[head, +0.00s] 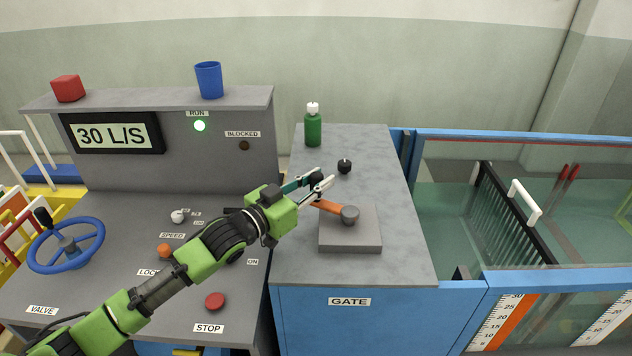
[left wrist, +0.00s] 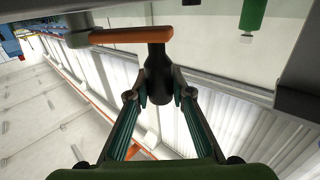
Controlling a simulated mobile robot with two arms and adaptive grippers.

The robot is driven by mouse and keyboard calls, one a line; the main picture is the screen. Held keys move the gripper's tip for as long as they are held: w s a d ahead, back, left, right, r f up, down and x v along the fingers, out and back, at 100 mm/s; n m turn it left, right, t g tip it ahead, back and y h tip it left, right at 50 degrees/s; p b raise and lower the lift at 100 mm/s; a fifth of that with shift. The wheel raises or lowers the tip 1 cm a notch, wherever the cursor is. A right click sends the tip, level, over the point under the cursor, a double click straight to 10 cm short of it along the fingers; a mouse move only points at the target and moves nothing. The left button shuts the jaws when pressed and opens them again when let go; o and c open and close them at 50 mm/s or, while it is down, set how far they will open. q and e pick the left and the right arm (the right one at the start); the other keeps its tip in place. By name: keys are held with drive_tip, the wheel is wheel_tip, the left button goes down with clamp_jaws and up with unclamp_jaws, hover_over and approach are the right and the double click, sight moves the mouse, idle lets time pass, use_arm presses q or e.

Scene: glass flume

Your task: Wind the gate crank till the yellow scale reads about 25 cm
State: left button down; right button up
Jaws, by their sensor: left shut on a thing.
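The gate crank has an orange arm (head: 328,206) on a grey hub (head: 350,214), set on a grey block (head: 350,243) on the GATE cabinet. The arm points left and slightly back from the hub. My left gripper (head: 318,182) is shut on the crank's black handle (left wrist: 157,70), at the arm's outer end in the left wrist view. A white scale with an orange strip (head: 508,322) shows at the lower right, marked up to 30; its lower end is cut off. Another pale scale (head: 606,320) stands right of it. My right gripper is not in view.
A green bottle (head: 313,130) and a small black knob (head: 344,166) stand behind the crank. At left are a blue valve wheel (head: 67,265), a red STOP button (head: 214,300) and a display (head: 112,134) reading 30 L/S. The cabinet top in front of the crank block is clear.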

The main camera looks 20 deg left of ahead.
use_arm(q)
drive_tip(key=shift+w, duration=0.15)
drive_tip(key=c, duration=1.8)
unclamp_jaws()
drive_tip(key=shift+w, duration=0.1)
drive_tip(key=shift+v, duration=6)
